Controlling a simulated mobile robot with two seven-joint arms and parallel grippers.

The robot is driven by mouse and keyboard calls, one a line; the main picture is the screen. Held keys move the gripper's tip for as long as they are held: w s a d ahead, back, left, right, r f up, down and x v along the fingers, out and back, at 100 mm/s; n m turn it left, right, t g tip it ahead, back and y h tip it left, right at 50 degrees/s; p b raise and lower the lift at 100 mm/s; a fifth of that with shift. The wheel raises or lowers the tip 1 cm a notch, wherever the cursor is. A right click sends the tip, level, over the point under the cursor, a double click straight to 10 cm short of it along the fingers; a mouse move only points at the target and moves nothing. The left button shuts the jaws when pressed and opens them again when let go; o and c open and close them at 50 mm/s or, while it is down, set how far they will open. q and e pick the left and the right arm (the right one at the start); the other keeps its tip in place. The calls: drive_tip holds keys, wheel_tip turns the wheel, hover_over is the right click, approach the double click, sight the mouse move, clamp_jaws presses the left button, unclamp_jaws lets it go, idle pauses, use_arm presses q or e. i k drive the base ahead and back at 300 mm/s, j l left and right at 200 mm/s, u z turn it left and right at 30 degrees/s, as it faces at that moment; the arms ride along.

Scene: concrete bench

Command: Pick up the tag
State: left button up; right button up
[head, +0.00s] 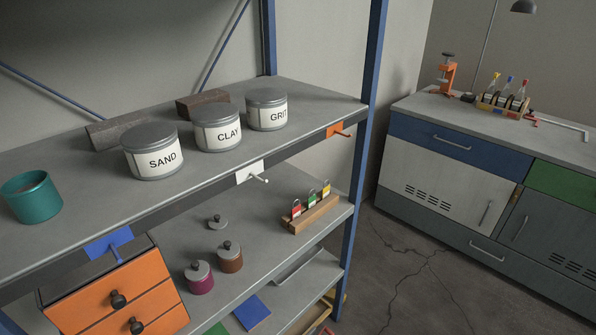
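I cannot tell for sure which thing is the tag. A small wooden rack (312,216) on the middle shelf holds small upright pieces that may be tags: a red one (297,208), a green one (311,198) and a yellow one (326,189). Coloured plates with hooks are fixed along the top shelf's front edge: blue (108,243), white (249,173) and orange (335,130). No loose tag hangs visibly on these hooks. Neither of my grippers is in view.
The top shelf (90,190) bears tins labelled SAND (155,161), CLAY (219,135) and GRIT (269,117), and a teal cup (31,197). Small lidded jars (200,284) and orange drawers (120,297) stand below. A blue post (366,110) borders open floor (400,270) before a workbench (445,180).

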sight(296, 211)
drive_tip(key=i+l+u, duration=0.7)
drive_tip(key=u, duration=0.15)
drive_tip(key=i+l+u, duration=0.1)
drive_tip(key=l+u, duration=0.2)
drive_tip(key=l, duration=0.2)
drive_tip(key=i+l+u, duration=0.25)
drive_tip(key=l, duration=0.15)
drive_tip(key=k+j, duration=0.05)
drive_tip(key=k, duration=0.05)
